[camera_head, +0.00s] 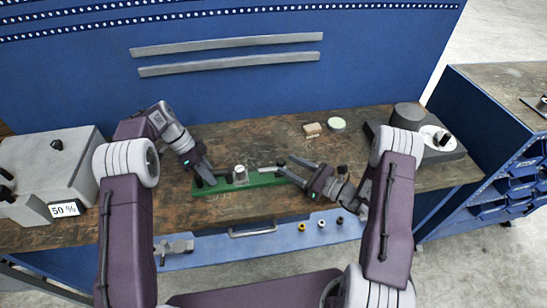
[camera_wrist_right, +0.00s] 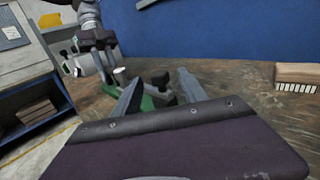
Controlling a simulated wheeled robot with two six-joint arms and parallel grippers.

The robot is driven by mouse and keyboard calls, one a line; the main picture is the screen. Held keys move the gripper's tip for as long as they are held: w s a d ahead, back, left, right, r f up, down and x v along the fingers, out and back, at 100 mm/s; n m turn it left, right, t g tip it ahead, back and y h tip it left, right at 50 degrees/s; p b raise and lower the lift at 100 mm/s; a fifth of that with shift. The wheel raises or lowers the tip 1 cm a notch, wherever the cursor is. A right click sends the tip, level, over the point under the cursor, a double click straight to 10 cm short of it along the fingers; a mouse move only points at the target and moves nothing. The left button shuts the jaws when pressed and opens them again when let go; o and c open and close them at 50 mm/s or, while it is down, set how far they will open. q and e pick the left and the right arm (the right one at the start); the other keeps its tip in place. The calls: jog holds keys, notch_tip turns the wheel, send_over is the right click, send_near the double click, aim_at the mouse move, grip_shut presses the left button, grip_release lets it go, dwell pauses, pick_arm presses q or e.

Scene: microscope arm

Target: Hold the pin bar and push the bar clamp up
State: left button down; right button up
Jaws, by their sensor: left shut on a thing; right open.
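The green pin bar (camera_head: 262,181) lies along the middle of the bench, with a pale upright cylinder (camera_head: 240,173) and small dark parts on it. My left gripper (camera_head: 206,178) is shut at the bar's left end; its exact grip is too small to see. My right gripper (camera_head: 284,165) is open at the bar's right end, its fingers pointing left. In the right wrist view its fingers (camera_wrist_right: 160,82) stand apart, with a dark part and some of the green bar (camera_wrist_right: 147,102) beyond and between them. I cannot tell which dark part is the bar clamp.
A grey box with a "50 %" display (camera_head: 65,209) stands at the left. A brush-like wooden block (camera_head: 312,130), a round pale dish (camera_head: 336,124) and a dark device (camera_head: 446,146) are behind and right. The blue back panel (camera_head: 230,95) bounds the bench (camera_head: 270,145).

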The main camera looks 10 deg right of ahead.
aim_at(272, 169)
jog(key=x, duration=0.7)
grip_shut()
dwell(1.2)
